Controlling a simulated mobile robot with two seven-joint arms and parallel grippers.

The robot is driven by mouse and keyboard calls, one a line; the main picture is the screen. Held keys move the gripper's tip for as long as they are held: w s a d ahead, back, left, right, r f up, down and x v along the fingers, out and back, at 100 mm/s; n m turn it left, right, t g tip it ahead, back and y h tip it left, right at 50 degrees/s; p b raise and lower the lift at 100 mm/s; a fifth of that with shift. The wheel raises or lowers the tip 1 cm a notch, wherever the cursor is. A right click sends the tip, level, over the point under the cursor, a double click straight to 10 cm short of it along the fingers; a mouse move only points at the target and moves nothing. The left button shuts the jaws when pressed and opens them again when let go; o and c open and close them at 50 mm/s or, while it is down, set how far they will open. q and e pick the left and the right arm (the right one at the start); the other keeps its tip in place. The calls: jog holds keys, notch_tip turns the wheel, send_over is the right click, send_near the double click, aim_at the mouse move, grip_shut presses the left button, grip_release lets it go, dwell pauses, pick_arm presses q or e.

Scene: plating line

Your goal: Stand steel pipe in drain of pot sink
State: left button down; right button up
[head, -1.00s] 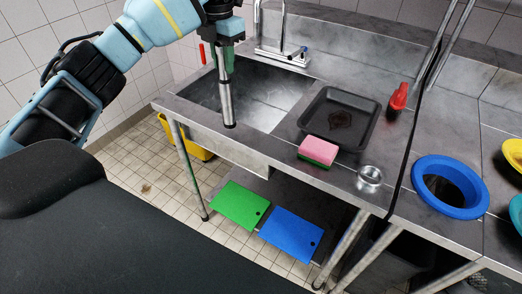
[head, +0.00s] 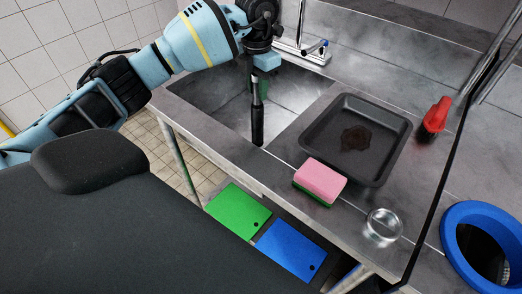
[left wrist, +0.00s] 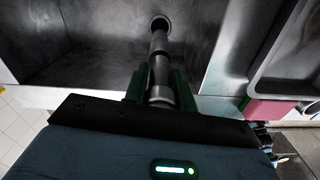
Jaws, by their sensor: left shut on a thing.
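The steel pipe (head: 257,112) hangs roughly upright over the pot sink (head: 196,92), its lower end near the sink's front edge in the head view. My left gripper (head: 259,84) is shut on its upper part, and the green fingers are partly hidden by the wrist. In the left wrist view the pipe (left wrist: 158,62) runs away from the gripper (left wrist: 160,88) toward the round drain (left wrist: 160,22) in the sink floor. Its far end overlaps the near edge of the drain there; I cannot tell whether it touches or enters it. My right gripper is not in view.
A faucet (head: 303,50) stands behind the sink. Green and blue boards lie on the lower shelf.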

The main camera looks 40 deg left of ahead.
aim_at(258, 116)
pick_arm(q)
jog(key=shift+f, duration=5)
jog(key=c, duration=1.2)
grip_release()
jog(key=shift+o, duration=0.3)
notch_tip(258, 116, up, 12)
jog(key=shift+r, duration=0.2)
